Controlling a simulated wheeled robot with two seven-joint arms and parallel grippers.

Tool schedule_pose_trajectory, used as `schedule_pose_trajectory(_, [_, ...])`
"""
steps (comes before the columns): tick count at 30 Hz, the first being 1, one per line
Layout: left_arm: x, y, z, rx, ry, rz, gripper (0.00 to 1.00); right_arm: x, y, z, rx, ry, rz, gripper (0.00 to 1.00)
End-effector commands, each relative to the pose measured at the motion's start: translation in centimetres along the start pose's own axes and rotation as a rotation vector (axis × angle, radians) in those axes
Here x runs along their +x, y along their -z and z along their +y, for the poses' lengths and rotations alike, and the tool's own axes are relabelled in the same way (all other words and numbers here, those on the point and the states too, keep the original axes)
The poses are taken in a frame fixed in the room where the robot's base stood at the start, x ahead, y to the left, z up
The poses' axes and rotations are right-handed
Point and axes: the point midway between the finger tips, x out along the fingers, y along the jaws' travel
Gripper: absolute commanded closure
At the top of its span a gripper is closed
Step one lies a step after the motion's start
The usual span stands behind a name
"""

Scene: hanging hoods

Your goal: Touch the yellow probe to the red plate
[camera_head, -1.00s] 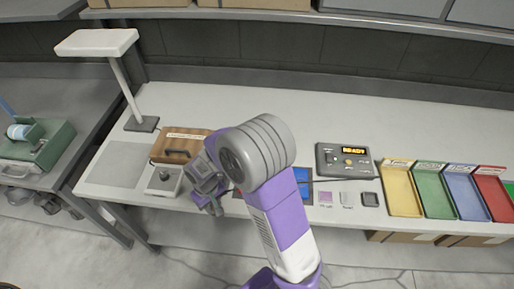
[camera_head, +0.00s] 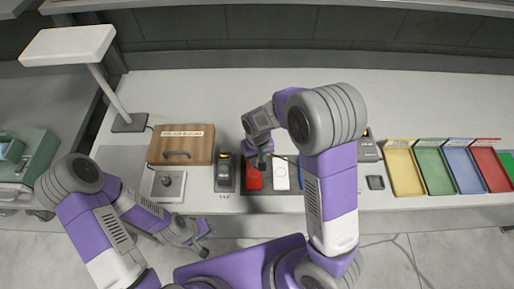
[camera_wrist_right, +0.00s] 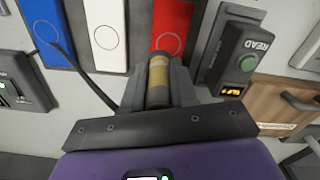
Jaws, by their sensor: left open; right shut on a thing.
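The red plate (camera_head: 253,180) lies on the bench, left of a white plate (camera_head: 281,176) and a blue plate (camera_head: 312,200). The red plate also shows at the top of the right wrist view (camera_wrist_right: 178,22). My right gripper (camera_head: 262,160) is shut on the yellow probe (camera_wrist_right: 158,78), over the far part of the red plate. The probe's end overlaps the red plate's edge in the wrist view; I cannot tell whether they touch. A dark cable runs left of the probe there. My left gripper (camera_head: 204,240) is open and empty in front of the bench's near edge.
A dark meter (camera_head: 225,173) with a green button stands just left of the red plate. A wooden box (camera_head: 181,145), a knob unit (camera_head: 168,185) and a lamp (camera_head: 68,45) are further left. Coloured trays (camera_head: 405,175) stand at right. The back of the bench is clear.

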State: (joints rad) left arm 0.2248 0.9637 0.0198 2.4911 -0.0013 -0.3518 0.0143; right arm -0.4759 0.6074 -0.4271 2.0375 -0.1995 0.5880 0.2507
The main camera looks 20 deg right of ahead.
Motion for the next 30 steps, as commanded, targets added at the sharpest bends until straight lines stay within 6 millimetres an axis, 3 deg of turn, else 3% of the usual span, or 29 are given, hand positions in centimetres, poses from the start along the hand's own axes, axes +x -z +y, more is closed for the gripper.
schedule_pose_trajectory(1, [-1.1,-0.1,0.4,0.0,0.0,0.0,0.57,-1.1,0.1,-0.5,-0.003,0.0,-0.001,1.0])
schedule_pose_trajectory(3, [-1.6,-0.1,0.6,0.0,0.0,0.0,0.57,-1.4,0.3,-1.0,-0.006,0.001,-0.001,1.0])
schedule_pose_trajectory(8, [-1.4,-0.1,0.5,0.0,0.0,0.0,0.57,-1.1,0.4,-1.3,-0.004,0.001,-0.001,1.0])
schedule_pose_trajectory(24, [2.5,0.1,-0.9,0.0,0.0,0.0,0.57,4.0,0.3,-1.3,-0.005,0.001,-0.002,1.0])
schedule_pose_trajectory(30, [3.0,0.1,-1.1,0.0,0.0,0.0,0.57,4.8,0.4,-1.3,-0.005,0.001,-0.002,1.0])
